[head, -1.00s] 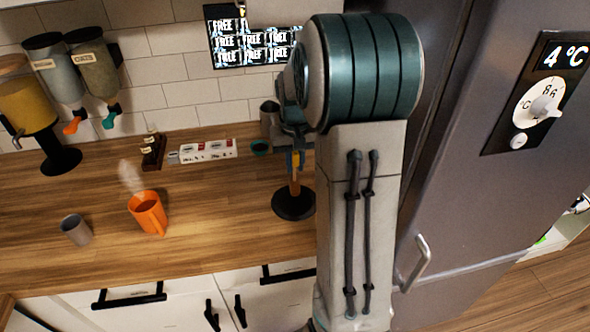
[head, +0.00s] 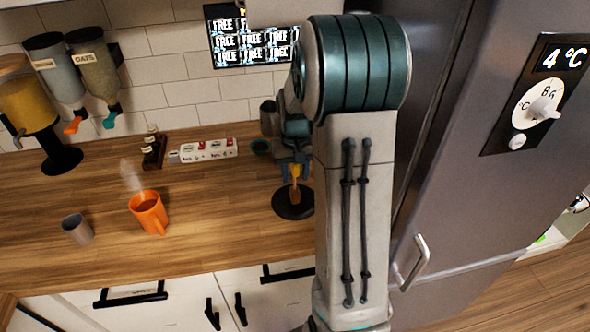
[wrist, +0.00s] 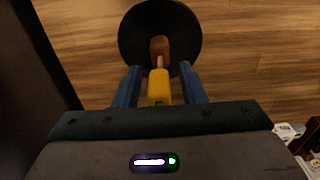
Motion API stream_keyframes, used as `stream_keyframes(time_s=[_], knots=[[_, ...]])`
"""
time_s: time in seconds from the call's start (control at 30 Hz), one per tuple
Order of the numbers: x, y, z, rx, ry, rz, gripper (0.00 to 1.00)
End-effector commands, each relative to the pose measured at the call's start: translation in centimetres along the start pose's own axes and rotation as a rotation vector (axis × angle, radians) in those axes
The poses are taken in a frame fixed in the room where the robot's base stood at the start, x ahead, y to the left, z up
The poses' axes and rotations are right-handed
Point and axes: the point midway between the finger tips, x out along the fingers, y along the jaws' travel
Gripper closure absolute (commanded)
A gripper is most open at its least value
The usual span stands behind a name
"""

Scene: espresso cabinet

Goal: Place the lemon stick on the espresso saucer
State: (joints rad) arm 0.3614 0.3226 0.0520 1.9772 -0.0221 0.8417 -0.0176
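My gripper (wrist: 159,69) is open, its two blue fingers on either side of a yellow piece with a thin stick and a brown end, which appears to be the lemon stick (wrist: 159,88). Gaps show between it and both fingers. It points toward a round black disc, apparently the espresso saucer (wrist: 130,40); whether it touches the disc is unclear. In the head view, my gripper (head: 295,165) is just above the saucer (head: 284,208), and the lemon stick (head: 295,171) shows between the fingers. My forearm covers the saucer's right edge.
An orange steaming mug (head: 148,212) and a grey cup (head: 76,229) stand on the wooden counter to the left. A power strip (head: 208,150) lies at the back. The fridge (head: 445,150) is close on the right. The counter's middle is clear.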

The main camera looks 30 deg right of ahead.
Motion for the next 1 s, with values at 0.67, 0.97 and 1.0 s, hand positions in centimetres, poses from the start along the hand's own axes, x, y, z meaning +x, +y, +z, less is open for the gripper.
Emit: stream_keyframes(time_s=[0.67,0.97,1.0], knots=[[-10.9,0.0,-0.1,0.000,0.003,0.000,0.63],[-13.2,-1.4,1.9,-0.027,0.030,0.002,0.63],[-13.4,-2.0,2.9,-0.041,0.043,0.003,0.63]])
